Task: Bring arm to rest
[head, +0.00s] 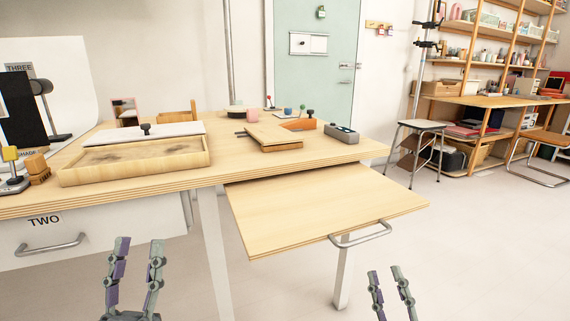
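My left gripper (139,244) is at the bottom of the head view, in front of the white drawer. Its two fingers point up and stand apart, with nothing between them. My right gripper (386,274) is at the bottom right, below the pull-out board's handle in the picture. Its fingers are also apart and empty, and its base is cut off by the frame edge. Neither gripper appears to touch anything.
A wooden table (220,170) holds a wooden tray (135,163) and several small props. A bare pull-out board (315,205) with a metal handle (361,236) juts from it. A white drawer (100,232) marked TWO is at left. Open floor (470,260) lies at right.

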